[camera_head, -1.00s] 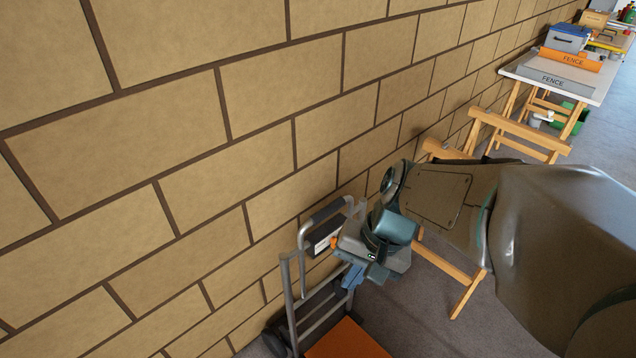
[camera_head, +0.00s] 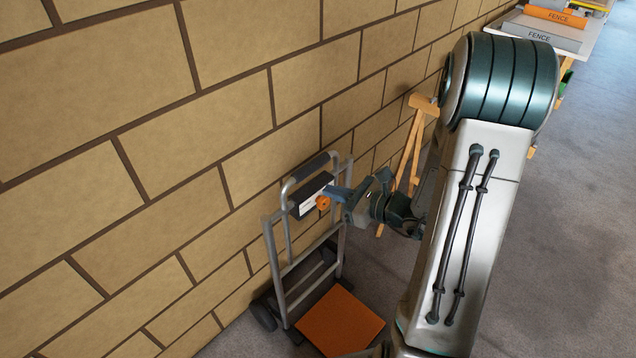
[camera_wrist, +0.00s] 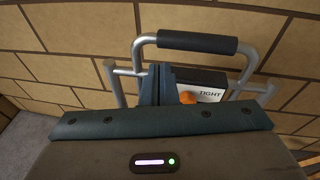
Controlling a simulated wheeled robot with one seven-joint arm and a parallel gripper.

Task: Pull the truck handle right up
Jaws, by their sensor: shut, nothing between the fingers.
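The hand truck (camera_head: 274,262) stands upright against the block wall, grey-framed. Its grey loop handle with a dark grip (camera_head: 311,166) rises a little above the frame; the grip also shows in the wrist view (camera_wrist: 197,42). A black box with a white label (camera_head: 310,194) sits under the grip, with an orange knob (camera_head: 323,203) on it. In the wrist view the fingers (camera_wrist: 157,82) stand just left of the knob (camera_wrist: 187,97). Whether they touch it I cannot tell.
The truck's orange toe plate (camera_head: 340,318) lies low in front. A wooden trestle (camera_head: 413,150) stands behind my arm, and a white table (camera_head: 545,30) with "FENCE" boxes is farther back. The wall (camera_head: 120,200) is close on the left; grey floor (camera_head: 570,230) is open on the right.

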